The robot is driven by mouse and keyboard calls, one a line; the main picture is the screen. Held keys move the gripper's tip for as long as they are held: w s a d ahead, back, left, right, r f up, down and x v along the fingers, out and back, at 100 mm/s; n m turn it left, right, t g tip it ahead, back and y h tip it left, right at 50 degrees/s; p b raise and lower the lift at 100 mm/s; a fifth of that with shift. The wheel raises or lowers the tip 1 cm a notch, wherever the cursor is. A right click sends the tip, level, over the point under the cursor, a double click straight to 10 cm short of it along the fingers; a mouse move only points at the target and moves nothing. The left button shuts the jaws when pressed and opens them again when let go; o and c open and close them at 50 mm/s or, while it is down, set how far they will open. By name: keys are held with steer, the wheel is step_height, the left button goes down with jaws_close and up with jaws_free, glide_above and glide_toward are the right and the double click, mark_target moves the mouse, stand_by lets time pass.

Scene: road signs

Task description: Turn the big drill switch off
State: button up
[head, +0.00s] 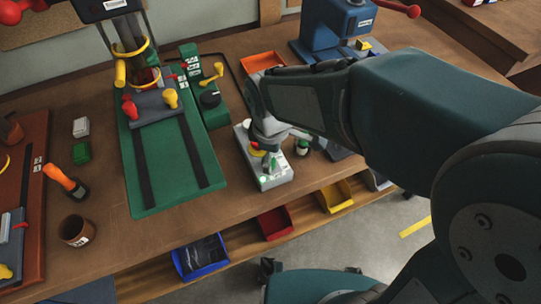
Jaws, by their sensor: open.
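A pale switch box (276,179) with small red, yellow and green parts lies near the front edge of the workbench. I cannot read its labels, so I cannot tell for sure that it is the big drill's switch, or its setting. My gripper (268,152) points down right over this box, open, and hides part of its top. I cannot tell whether the fingers touch it. The big green drill press (150,187) stands to the left. A green control box (212,110) with a black knob and yellow lever sits between them.
A blue machine (333,30) and an orange bin (262,63) are behind my arm. Blue (200,256), red (274,222) and yellow (334,196) bins sit below the front edge. An orange-handled tool (62,180) and brown cup (76,231) lie left. My arm hides the right side.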

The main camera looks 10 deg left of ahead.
steer(key=shift+f, duration=0.9)
steer(key=shift+a+f, duration=0.2)
steer(key=shift+a, duration=0.45)
steer(key=shift+d, duration=0.35)
jaws_close()
steer(key=m, duration=0.5)
steer(key=shift+m, duration=0.3)
steer(key=m, duration=0.6)
steer(key=shift+f+h, duration=0.1)
steer(key=shift+h, duration=0.2)
steer(key=shift+g, duration=0.3)
